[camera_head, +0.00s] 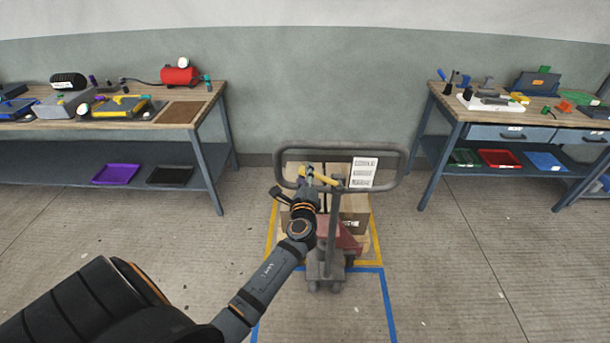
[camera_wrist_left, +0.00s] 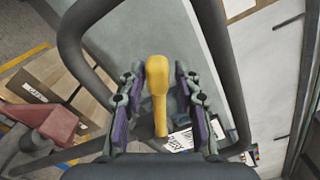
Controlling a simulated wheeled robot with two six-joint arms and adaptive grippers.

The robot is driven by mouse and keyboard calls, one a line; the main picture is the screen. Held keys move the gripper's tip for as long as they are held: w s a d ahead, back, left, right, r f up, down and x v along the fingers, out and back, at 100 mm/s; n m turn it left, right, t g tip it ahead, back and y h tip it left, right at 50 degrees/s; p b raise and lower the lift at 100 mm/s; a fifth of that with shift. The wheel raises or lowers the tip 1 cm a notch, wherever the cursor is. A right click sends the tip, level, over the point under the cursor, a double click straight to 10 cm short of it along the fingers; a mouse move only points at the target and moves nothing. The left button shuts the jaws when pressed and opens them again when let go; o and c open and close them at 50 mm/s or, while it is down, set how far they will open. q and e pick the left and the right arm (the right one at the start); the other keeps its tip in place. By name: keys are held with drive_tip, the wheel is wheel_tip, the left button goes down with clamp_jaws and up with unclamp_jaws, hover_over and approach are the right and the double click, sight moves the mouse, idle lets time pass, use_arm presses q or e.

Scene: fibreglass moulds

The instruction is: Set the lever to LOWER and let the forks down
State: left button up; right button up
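A pallet truck stands on the floor between two benches, its grey looped handle (camera_head: 395,168) upright on a post. A yellow lever (camera_head: 326,180) sits inside the loop. My left gripper (camera_head: 309,172) is at the lever. In the left wrist view the yellow lever (camera_wrist_left: 158,75) stands between the two purple-padded fingers of my left gripper (camera_wrist_left: 160,115), with gaps on both sides. The gripper is open around it. I cannot tell which lever setting is chosen. The forks are hidden under the load and the red truck body (camera_head: 343,238). My right gripper is not in view.
Cardboard boxes (camera_head: 355,203) sit behind the truck's post. A white printed card (camera_head: 363,172) shows within the handle loop. Yellow and blue floor lines (camera_head: 388,300) mark the area. Workbenches (camera_head: 180,112) (camera_head: 465,115) stand left and right, with open floor in front.

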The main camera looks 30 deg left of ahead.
use_arm(q)
drive_tip(key=shift+o, duration=0.6)
drive_tip(key=v, duration=0.7)
drive_tip(key=shift+s, duration=0.25)
drive_tip(key=shift+d, duration=0.1)
